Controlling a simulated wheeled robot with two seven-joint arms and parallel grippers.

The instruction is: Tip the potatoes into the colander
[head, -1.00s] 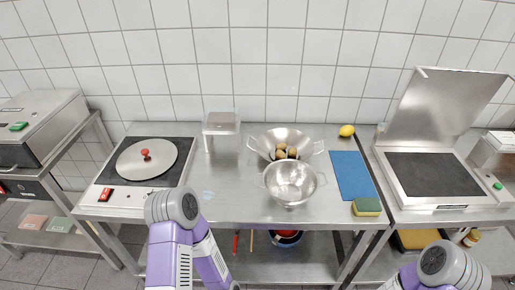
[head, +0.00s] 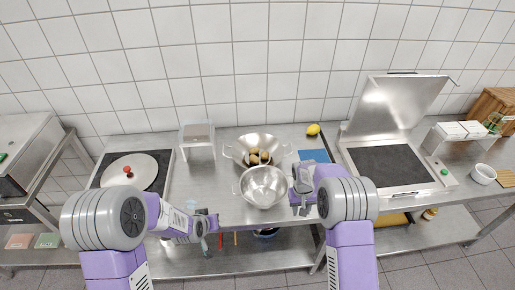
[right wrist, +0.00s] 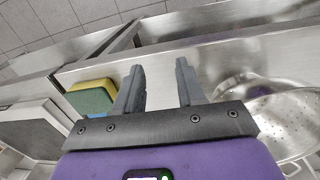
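The potatoes (head: 259,156) sit in a steel bowl (head: 238,150) with side handles towards the back of the counter. The colander (head: 264,187) is steel, looks empty and stands just in front of the bowl. In the right wrist view a perforated steel surface (right wrist: 288,118) shows at the right, without potatoes in sight. My right gripper (head: 302,207) is just right of the colander. Its fingers (right wrist: 161,85) are apart with nothing between them. My left gripper (head: 205,238) is low at the counter's front edge, left of the colander; its fingers are too small to read.
A blue board (head: 315,156) lies right of the bowl, with a lemon (head: 313,129) behind. A sponge (right wrist: 92,97) shows in the right wrist view. A clear container (head: 197,141) stands back left. A hotplate with lid (head: 130,172) and an open grill (head: 395,165) flank the counter.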

